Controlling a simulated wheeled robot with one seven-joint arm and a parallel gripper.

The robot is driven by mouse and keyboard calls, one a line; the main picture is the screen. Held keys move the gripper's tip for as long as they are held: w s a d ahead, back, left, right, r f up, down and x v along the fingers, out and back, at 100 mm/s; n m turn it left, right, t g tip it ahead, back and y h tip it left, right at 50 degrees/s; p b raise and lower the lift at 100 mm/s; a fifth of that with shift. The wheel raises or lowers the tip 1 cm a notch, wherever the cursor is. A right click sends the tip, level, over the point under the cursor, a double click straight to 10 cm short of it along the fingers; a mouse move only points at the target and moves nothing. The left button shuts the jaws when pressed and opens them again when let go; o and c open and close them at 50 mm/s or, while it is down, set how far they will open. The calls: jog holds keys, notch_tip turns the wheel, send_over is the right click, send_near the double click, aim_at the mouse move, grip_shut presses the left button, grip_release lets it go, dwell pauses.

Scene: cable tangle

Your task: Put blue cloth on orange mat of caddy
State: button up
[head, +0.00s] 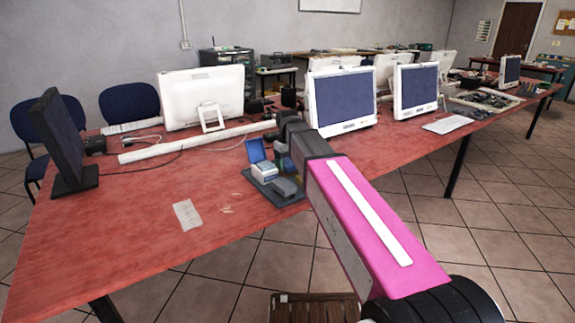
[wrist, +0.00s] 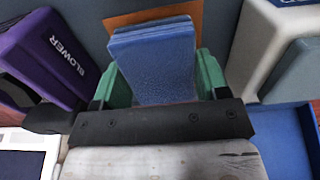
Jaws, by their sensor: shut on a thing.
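The blue cloth (wrist: 152,60) is a folded block held between the green fingers of my gripper (wrist: 160,76) in the wrist view. The orange mat (wrist: 186,9) shows behind and around the top of the cloth, which hides much of it. I cannot tell whether the cloth touches the mat. The dark grey caddy (head: 264,192) stands near the front edge of the red table in the head view. My arm reaches over its right side and hides the gripper and cloth there.
A purple blower (wrist: 52,52) lies left of the gripper, close to it. Pale and grey items (wrist: 268,45) stand to the right, above a blue surface (wrist: 283,140). On the red table (head: 120,225), monitors stand behind the caddy. The table's front left is mostly clear.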

aim_at(287, 162)
jog(key=shift+f, duration=0.4)
jog(key=o, duration=0.8)
jog(key=shift+o, duration=0.2)
notch_tip(287, 162, up, 12)
